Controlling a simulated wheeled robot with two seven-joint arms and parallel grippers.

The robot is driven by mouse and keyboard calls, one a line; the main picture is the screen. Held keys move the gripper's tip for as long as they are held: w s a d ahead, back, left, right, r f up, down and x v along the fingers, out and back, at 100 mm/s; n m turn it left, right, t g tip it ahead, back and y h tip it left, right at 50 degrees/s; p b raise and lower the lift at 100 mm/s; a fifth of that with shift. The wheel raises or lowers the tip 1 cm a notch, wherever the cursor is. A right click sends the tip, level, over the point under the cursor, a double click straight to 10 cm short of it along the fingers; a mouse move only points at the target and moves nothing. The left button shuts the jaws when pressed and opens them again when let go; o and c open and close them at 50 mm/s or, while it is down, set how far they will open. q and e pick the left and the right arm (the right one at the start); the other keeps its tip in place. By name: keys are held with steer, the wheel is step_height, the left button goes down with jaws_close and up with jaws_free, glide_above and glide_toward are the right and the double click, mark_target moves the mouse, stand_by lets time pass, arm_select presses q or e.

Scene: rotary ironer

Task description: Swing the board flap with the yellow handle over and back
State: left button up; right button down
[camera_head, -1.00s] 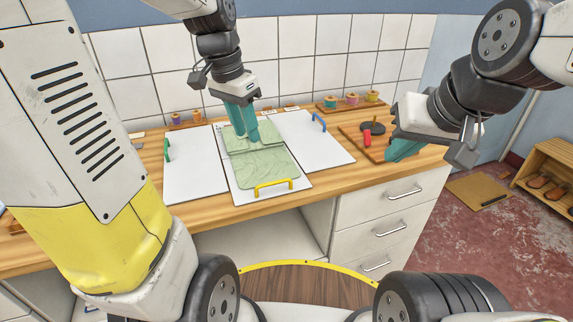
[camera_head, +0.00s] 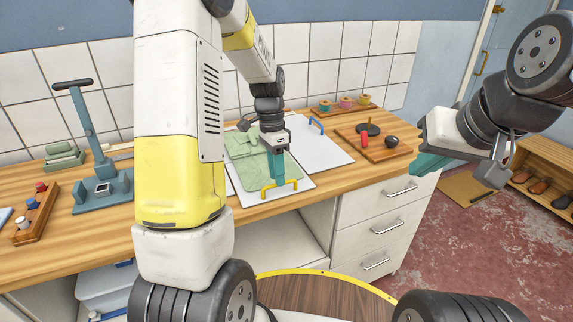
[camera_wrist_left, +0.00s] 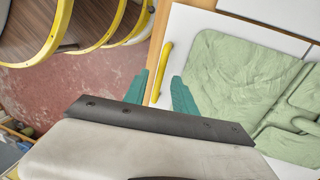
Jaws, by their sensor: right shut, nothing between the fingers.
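The yellow handle (camera_head: 279,188) sits on the front edge of the middle white board flap (camera_head: 300,186). It also shows in the left wrist view (camera_wrist_left: 161,72). A pale green cloth (camera_head: 258,160) lies on that flap. My left gripper (camera_head: 277,178) points down at the handle. In the left wrist view my left gripper (camera_wrist_left: 160,80) is open, with the handle in the gap between its teal fingers. Whether they touch it cannot be told. My right gripper (camera_head: 428,166) is shut and empty in the air, past the right end of the counter.
The right white flap (camera_head: 318,150) has a blue handle (camera_head: 316,125). A wooden tray (camera_head: 378,150) with small tools lies right of it. A teal press-like device (camera_head: 100,190) and a wooden rack (camera_head: 35,215) stand at the left. My left arm hides the left flap.

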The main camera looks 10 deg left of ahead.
arm_select(q)
steer(key=shift+s+f, duration=0.1)
steer(key=shift+f, duration=0.4)
jaws_close()
stand_by(1.1)
